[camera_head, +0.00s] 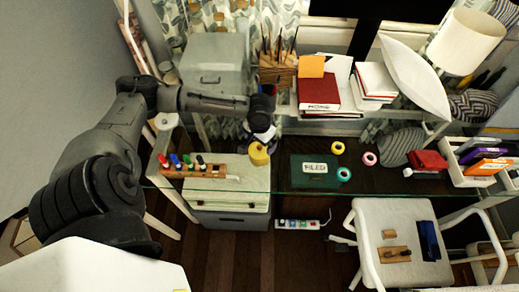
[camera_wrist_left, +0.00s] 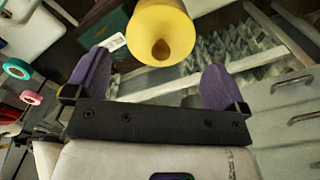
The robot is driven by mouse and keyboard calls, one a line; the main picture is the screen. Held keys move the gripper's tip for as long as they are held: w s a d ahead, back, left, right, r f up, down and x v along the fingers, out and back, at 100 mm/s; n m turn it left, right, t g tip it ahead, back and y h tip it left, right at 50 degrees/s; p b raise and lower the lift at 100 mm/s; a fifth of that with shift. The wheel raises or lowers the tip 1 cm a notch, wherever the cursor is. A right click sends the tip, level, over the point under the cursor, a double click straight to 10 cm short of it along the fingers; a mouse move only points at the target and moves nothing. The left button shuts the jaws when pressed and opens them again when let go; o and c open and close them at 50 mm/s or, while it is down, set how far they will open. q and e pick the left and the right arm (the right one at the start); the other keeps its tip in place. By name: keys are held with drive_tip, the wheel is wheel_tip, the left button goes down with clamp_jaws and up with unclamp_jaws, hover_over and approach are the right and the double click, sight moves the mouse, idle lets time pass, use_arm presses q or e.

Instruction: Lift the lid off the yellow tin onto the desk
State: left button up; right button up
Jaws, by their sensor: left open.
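The yellow tin (camera_head: 259,155) stands on the glass desk (camera_head: 275,178), left of the green box marked FILED. In the left wrist view the tin (camera_wrist_left: 160,28) is at the top, with a small darker knob-like spot on its near face. I cannot make out a seam between lid and tin. My left gripper (camera_head: 262,134) is just behind and above the tin in the head view. In the left wrist view its purple fingers (camera_wrist_left: 154,80) are wide apart and empty, with the tin beyond them. My right gripper is not in view.
A wooden marker holder (camera_head: 195,171) lies left of the tin. The green FILED box (camera_head: 313,171) and tape rolls (camera_head: 370,158) are to the right. Above is a shelf with red books (camera_head: 320,92) and a pencil holder (camera_head: 278,70). Some glass shows bare between tin and box.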

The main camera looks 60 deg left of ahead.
sight(259, 147)
use_arm(q)
wheel_tip(259, 147, down, 4)
drive_tip(key=shift+s+f, duration=0.1)
drive_tip(key=shift+f, duration=0.1)
drive_tip(key=c, duration=0.7)
drive_tip(key=shift+r, duration=0.15)
